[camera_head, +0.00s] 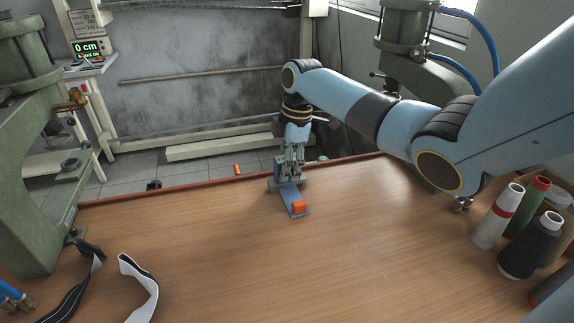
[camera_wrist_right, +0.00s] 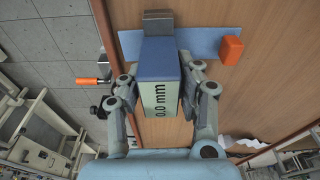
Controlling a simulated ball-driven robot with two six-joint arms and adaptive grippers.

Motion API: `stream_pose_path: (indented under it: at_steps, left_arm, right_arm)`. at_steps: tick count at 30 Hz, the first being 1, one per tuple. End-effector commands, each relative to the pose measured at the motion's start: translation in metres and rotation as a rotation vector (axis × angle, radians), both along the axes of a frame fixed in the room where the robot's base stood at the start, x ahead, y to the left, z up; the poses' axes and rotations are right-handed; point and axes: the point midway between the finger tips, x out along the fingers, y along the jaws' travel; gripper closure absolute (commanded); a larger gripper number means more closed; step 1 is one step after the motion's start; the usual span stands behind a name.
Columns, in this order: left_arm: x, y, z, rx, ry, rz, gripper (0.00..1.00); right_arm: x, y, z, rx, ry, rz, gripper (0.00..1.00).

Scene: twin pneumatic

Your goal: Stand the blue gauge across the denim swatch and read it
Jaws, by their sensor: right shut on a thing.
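My right gripper (camera_head: 290,158) points down near the far edge of the table. It is shut on the blue gauge, whose blue top and pale display reading "0.0 mm" show between the fingers in the right wrist view (camera_wrist_right: 160,92). A flat blue strip (camera_head: 292,195), which looks like the denim swatch, lies on the table beneath the gripper; it also shows in the wrist view (camera_wrist_right: 202,46). An orange block (camera_head: 299,207) sits at the strip's near end. Whether the gauge touches the strip I cannot tell. My left gripper is not in view.
The wooden table (camera_head: 230,250) is clear in front. Thread spools (camera_head: 531,246) stand at the right. A black and white strap (camera_head: 140,285) lies at the left. Green machines (camera_head: 30,150) flank the table. An orange piece (camera_head: 237,168) shows by the far edge.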

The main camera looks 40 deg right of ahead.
Motion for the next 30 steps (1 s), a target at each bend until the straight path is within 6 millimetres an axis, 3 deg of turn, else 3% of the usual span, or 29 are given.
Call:
stream_pose_path:
  at_steps: [9,10,16,25,30]
  left_arm:
    - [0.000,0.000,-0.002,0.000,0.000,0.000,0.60]
    - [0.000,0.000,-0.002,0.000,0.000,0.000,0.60]
    - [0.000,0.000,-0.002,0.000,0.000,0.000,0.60]
    - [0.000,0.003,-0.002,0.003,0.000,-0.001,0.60]
    - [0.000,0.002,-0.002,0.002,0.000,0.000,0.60]
  right_arm:
    - [0.000,0.000,-0.004,0.000,-0.001,0.000,1.00]
    - [0.000,0.000,-0.003,0.000,-0.001,0.000,0.65]
    - [0.000,0.000,-0.003,0.000,-0.001,0.000,0.40]
    - [0.000,-0.001,-0.001,0.000,0.000,0.000,0.40]
    - [-0.001,-0.004,0.022,-0.002,-0.002,0.001,0.40]
